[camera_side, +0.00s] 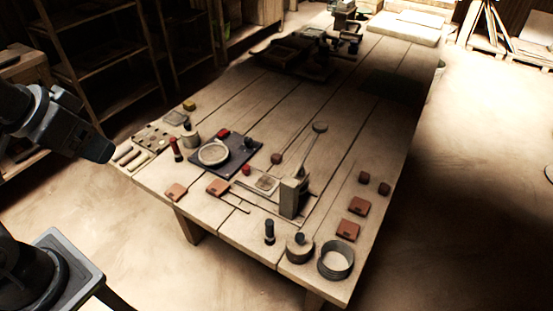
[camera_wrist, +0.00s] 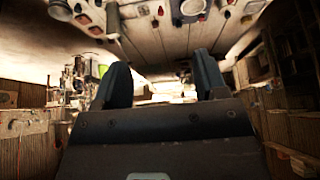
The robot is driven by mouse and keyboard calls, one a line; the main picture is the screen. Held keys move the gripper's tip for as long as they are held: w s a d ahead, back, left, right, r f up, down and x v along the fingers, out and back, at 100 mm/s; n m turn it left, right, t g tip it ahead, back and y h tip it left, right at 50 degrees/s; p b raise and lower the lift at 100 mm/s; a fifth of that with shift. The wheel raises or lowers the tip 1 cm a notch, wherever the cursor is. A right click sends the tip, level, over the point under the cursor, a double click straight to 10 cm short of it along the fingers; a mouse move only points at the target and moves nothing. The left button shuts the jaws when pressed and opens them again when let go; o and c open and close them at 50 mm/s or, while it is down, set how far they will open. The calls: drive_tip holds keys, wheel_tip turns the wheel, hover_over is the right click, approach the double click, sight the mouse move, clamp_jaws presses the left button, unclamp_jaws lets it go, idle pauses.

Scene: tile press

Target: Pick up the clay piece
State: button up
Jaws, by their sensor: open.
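Small reddish-brown clay pieces show in the side view. Two small lumps, one clay lump (camera_side: 364,177) and a second clay lump (camera_side: 384,189), sit near the right edge of the table. Flat square clay tiles lie below them, one tile (camera_side: 360,205) and another tile (camera_side: 347,229). I cannot tell which is the clay piece meant. My gripper (camera_wrist: 161,80) is open and empty in the wrist view, its two dark fingers apart. In the side view, my gripper (camera_side: 97,148) hangs off the table's left end, away from all the clay.
A press (camera_side: 293,192) with a long lever stands mid-table. A dark mat (camera_side: 240,163) bears a round pale disc (camera_side: 213,154). A ribbed ring (camera_side: 335,261) and weights stand at the front corner. Small tools (camera_side: 128,157) crowd the left end. The table's middle planks are mostly clear.

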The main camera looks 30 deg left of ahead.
drive_tip(key=g, duration=0.1)
hover_over(276, 159)
drive_tip(key=s, duration=0.3)
drive_tip(key=f, duration=3.1)
drive_tip(key=shift+w+a+f, duration=0.15)
drive_tip(key=shift+w+a, duration=0.05)
drive_tip(key=shift+a, duration=0.1)
drive_tip(key=shift+s+d+x, duration=0.15)
drive_tip(key=shift+x, duration=1.4)
drive_tip(key=shift+s+d+x, duration=0.1)
drive_tip(key=shift+x, duration=1.45)
drive_tip(key=shift+f, duration=0.1)
